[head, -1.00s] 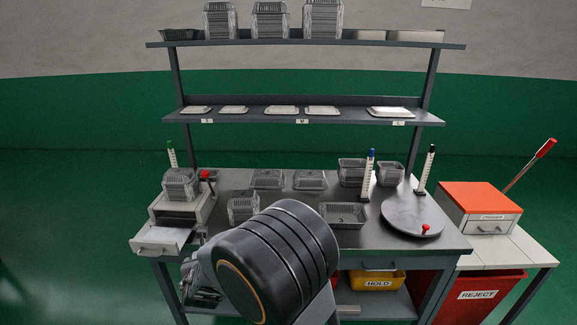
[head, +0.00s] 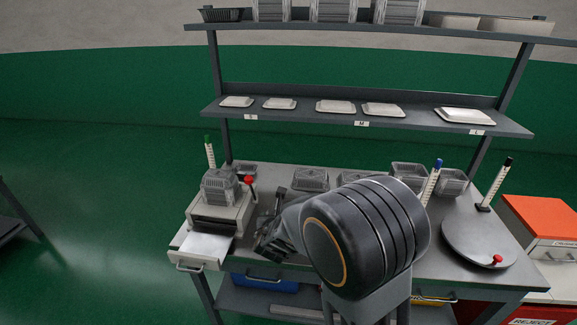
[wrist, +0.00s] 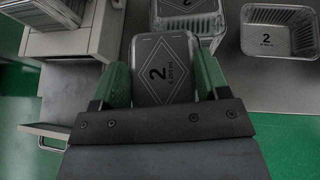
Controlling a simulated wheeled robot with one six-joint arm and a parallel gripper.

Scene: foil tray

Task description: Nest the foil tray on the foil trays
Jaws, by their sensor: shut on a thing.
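My gripper (wrist: 160,78) has its green fingers on either side of a foil tray (wrist: 163,62) marked with a diamond and a "2", and is shut on it. In the head view my gripper (head: 272,238) is over the left front of the bench, partly hidden by my arm; the held tray cannot be made out there. A stack of foil trays (head: 219,188) stands on the grey drawer unit at left; part of it shows in the wrist view (wrist: 42,12). Other foil trays are ahead (wrist: 187,24) and at right (wrist: 278,36), also marked "2".
The grey unit (head: 218,222) has its front drawer out. Several trays line the bench back, among them one tray (head: 311,179). A round turntable (head: 479,243) with a red knob is at right. Shelves (head: 360,124) stand behind. My arm hides the bench middle.

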